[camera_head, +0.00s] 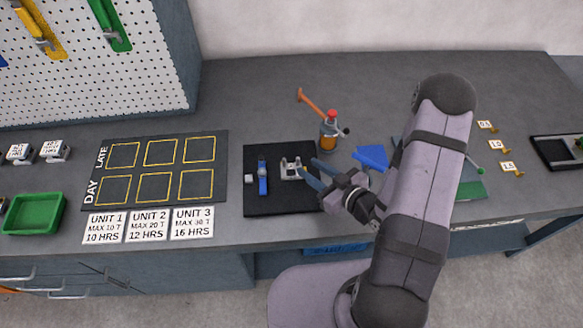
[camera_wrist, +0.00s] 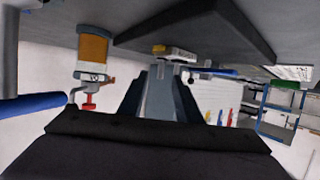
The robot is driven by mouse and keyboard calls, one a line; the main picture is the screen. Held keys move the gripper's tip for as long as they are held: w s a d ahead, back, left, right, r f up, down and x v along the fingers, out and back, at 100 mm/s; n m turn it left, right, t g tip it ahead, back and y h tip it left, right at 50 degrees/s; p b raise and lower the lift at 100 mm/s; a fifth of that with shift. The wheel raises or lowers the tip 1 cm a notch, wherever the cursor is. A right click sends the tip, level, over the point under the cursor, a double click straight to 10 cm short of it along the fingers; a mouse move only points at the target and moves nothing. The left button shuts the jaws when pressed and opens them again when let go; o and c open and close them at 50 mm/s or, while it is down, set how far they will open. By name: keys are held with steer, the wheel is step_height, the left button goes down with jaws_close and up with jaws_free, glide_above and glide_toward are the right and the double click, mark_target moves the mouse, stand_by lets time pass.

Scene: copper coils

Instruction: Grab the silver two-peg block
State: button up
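The silver two-peg block (camera_head: 291,168) sits on a black mat (camera_head: 282,205) in the head view, right of a small blue-and-silver piece (camera_head: 263,178). My gripper (camera_head: 308,168) is just right of the block, its two fingers apart and pointing left at it. In the wrist view, which looks upside down, a small pale silver shape (camera_wrist: 180,54), probably the block, shows just beyond the fingertips (camera_wrist: 172,66). I cannot tell whether the fingers touch it. Nothing shows held between them.
A bottle with amber contents and a red top (camera_head: 328,135) stands close behind my gripper; it also shows in the wrist view (camera_wrist: 94,50). An orange-handled tool (camera_head: 312,102) and a blue item (camera_head: 371,157) lie nearby. A marked board (camera_head: 150,170) lies left.

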mark_target(299, 161)
steer(key=shift+p+x, duration=0.65)
steer(key=shift+x, duration=1.25)
jaws_close()
steer(key=shift+r, duration=0.2)
step_height(299, 161, up, 10)
steer(key=b, duration=0.1)
